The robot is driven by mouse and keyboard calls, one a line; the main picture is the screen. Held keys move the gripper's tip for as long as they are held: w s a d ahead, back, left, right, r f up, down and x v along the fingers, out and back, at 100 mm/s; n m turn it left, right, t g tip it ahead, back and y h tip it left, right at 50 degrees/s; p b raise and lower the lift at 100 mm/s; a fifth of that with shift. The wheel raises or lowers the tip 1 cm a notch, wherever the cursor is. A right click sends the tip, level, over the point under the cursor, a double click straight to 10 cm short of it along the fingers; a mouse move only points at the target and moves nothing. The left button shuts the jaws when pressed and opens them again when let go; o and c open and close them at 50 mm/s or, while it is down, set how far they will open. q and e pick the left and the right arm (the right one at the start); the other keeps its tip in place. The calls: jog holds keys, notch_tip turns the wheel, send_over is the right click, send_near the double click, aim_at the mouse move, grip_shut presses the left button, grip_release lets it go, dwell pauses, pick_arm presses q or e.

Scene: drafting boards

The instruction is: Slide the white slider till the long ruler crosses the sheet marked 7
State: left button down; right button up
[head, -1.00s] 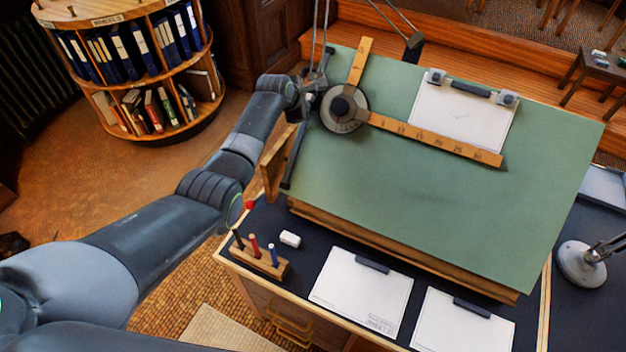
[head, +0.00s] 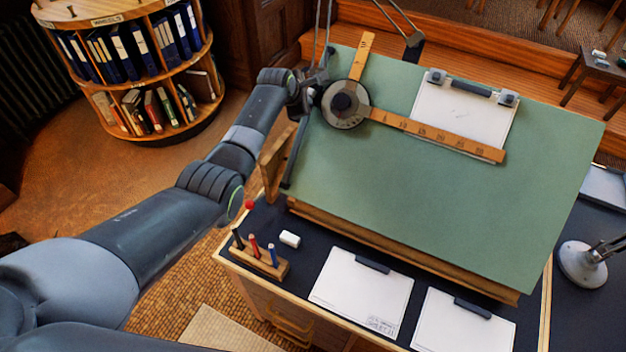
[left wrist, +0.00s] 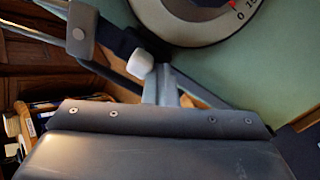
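The drafting head's dial (head: 346,104) sits at the upper left of the green board, with the long ruler (head: 440,136) running right from it and a short ruler pointing up. The long ruler lies over the lower edge of the white sheet (head: 465,108) clipped to the board; I cannot read a number on it. A white knob, probably the white slider (left wrist: 140,65), shows in the left wrist view beside the dial. My left gripper (head: 309,97) is at the board's left edge by the slider; its fingers are too hidden to tell their grip. My right gripper is out of view.
Two more sheets with dark clips lie on the dark desk below the green board (head: 430,210). A pen stand (head: 262,262) and white eraser (head: 290,239) are at left. A lamp (head: 583,264) stands at right. Most of the board below the ruler is bare.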

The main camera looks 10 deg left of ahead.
pick_arm(q)
jog(key=shift+w+d+r, duration=0.25)
jog(key=shift+w+r, duration=0.2)
jog(key=shift+r, duration=0.1)
dwell(0.4)
jog(key=shift+f, duration=0.1)
jog(key=shift+s+a+f+p, duration=0.1)
jog(key=shift+s+f+p, duration=0.35)
jog(key=shift+p, duration=0.05)
jog(key=p+v, duration=0.6)
jog(key=p, duration=0.2)
jog(key=shift+s+a+r, duration=0.25)
dwell(0.6)
